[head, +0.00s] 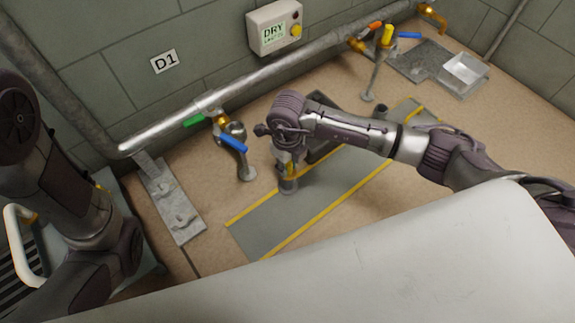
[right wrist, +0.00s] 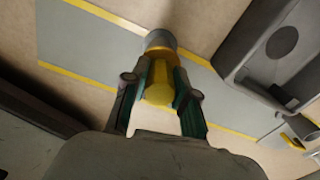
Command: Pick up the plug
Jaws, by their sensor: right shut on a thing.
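The plug has a yellow body and a grey round end (head: 288,186). It is upright in the head view, low over or on the grey floor strip; I cannot tell whether it touches. My right gripper (head: 287,160) is above it, pointing down, with its fingers around the yellow part. In the right wrist view the two fingers of this gripper (right wrist: 161,85) are shut on the yellow body of the plug (right wrist: 160,68), and the grey end sticks out beyond them. My left arm shows at the left of the head view, but its gripper does not show.
A dark holder (right wrist: 280,55) with a round recess is beside the plug. A pipe (head: 270,79) runs along the wall, with a blue-handled valve (head: 233,143) left of the gripper. A grey plate (head: 173,200) lies further left. The striped strip (head: 285,222) has free room.

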